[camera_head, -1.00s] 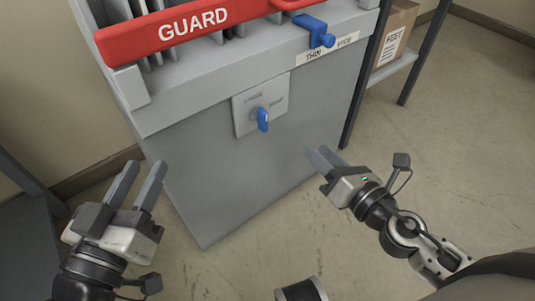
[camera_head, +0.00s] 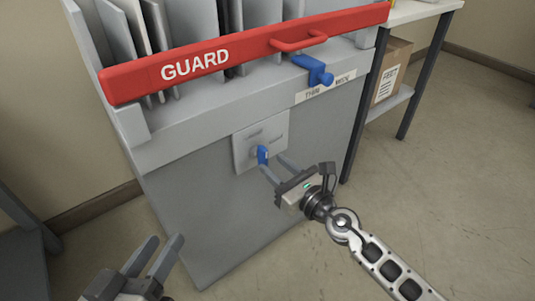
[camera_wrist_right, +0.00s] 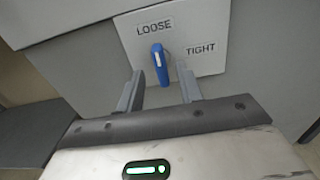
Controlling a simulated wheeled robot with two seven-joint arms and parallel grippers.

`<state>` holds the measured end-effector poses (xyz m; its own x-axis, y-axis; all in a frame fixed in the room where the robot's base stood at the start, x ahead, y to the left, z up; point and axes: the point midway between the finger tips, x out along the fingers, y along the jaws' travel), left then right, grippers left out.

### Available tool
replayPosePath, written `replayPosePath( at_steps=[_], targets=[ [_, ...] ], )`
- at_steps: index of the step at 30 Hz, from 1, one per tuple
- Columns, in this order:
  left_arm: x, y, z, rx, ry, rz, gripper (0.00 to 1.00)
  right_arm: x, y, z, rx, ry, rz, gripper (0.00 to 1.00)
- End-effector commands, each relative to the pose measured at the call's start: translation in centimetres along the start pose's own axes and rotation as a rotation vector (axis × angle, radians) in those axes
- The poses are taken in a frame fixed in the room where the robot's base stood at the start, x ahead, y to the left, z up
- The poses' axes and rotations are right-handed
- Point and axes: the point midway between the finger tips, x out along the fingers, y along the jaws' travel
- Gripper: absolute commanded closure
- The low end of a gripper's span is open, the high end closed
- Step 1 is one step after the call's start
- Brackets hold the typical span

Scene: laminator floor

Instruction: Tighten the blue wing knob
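The blue wing knob (camera_head: 262,156) sits on a grey plate (camera_head: 246,158) on the front of the grey machine. In the right wrist view the knob (camera_wrist_right: 160,65) hangs near vertical, its white mark at the top pointing towards the word LOOSE; TIGHT stands to its right. My right gripper (camera_head: 276,169) is open, its fingers reaching towards the knob. In the right wrist view the knob lies ahead, between the lines of the two fingers (camera_wrist_right: 160,88), apart from both. My left gripper (camera_head: 158,255) is open and empty at the lower left.
A red guard bar (camera_head: 240,55) with a handle crosses the machine's top, with upright grey panels behind it. A blue clamp (camera_head: 314,69) sticks out at the upper right. A shelf with a cardboard box (camera_head: 392,72) stands right of the machine.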

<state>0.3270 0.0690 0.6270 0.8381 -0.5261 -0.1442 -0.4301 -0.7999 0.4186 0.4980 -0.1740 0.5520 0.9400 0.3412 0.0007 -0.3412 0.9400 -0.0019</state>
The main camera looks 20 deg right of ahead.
Motion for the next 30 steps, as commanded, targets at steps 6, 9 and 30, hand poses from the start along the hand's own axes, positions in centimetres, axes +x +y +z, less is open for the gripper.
replayPosePath(
  at_steps=[6, 9, 30],
  targets=[
    [0.0, -0.1, 0.1, 0.004, -0.004, -0.003, 0.64, 2.9, 0.0, -0.1, 0.001, -0.001, 0.0, 0.64],
    [0.0, -0.1, 0.1, 0.003, -0.004, -0.003, 0.64, 3.5, 0.0, 0.0, 0.0, 0.0, 0.0, 0.64],
    [0.0, -0.1, 0.1, 0.003, -0.002, -0.002, 0.64, 3.6, 0.0, -0.1, 0.008, 0.001, 0.001, 1.0]
  ],
)
